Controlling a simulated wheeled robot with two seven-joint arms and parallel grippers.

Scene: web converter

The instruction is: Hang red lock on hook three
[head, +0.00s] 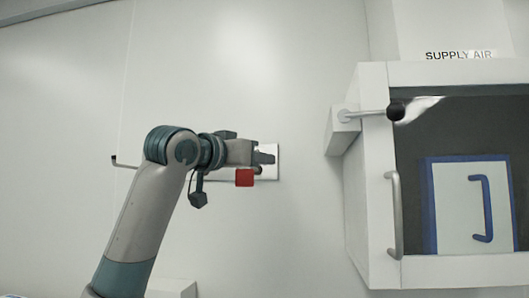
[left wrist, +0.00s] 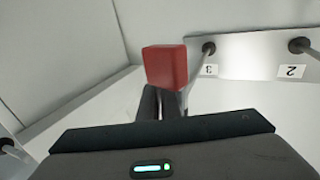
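The red lock (head: 244,177) is at the fingertips of my left gripper (head: 264,158) in the head view, just below the wrist and in front of the wall plate. In the left wrist view the red lock (left wrist: 165,67) covers the tips of the dark fingers (left wrist: 160,103), which are close together on it. Its shackle is hidden. Hook three (left wrist: 208,48), above the label "3" (left wrist: 209,70), is just right of the lock. Its grey rod (left wrist: 190,86) runs toward the camera close beside the lock; I cannot tell whether they touch. My right gripper is not in view.
Hook two (left wrist: 298,45) with its label "2" (left wrist: 291,71) is farther right on the plate (left wrist: 250,57). A bent hook (head: 116,160) sticks out at the left in the head view. A white cabinet (head: 370,205) with a handle (head: 394,215) stands at the right.

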